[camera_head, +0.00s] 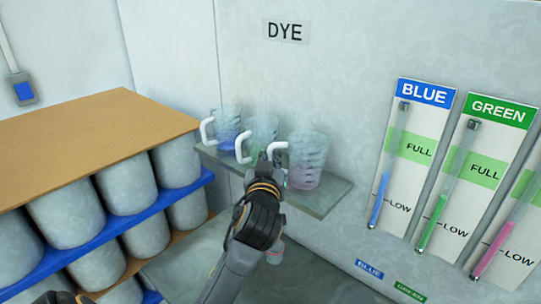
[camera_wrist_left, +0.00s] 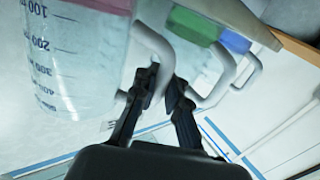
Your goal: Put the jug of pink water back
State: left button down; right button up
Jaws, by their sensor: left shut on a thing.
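The jug of pink water (camera_head: 304,161) is clear with a white handle and pale pink liquid low inside. It is upright at the right part of the grey wall shelf (camera_head: 327,199); I cannot tell whether its base touches the shelf. My left gripper (camera_head: 268,163) is shut on its handle, partly hiding it. In the left wrist view the jug (camera_wrist_left: 65,65) fills the upper left, with its handle at the fingers (camera_wrist_left: 160,88). My right gripper is not in view.
The green-water jug (camera_head: 263,132) stands close on the left, with the blue-water jug (camera_head: 228,125) beyond it. A wooden-topped rack (camera_head: 85,140) of grey drums is at the left. Blue and green level gauges (camera_head: 455,165) hang on the right wall.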

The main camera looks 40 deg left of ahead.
pick_arm(q)
jog(key=shift+f, duration=0.1)
jog(key=c, duration=1.9)
grip_release()
jog(key=shift+f, duration=0.1)
jog(key=o, duration=0.5)
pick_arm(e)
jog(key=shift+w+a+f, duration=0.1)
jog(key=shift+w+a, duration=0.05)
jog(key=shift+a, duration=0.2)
pick_arm(q)
jog(key=shift+r, duration=0.35)
jog(key=p+v, duration=0.5)
jog(key=v, duration=0.7)
jog(key=shift+f, duration=0.2)
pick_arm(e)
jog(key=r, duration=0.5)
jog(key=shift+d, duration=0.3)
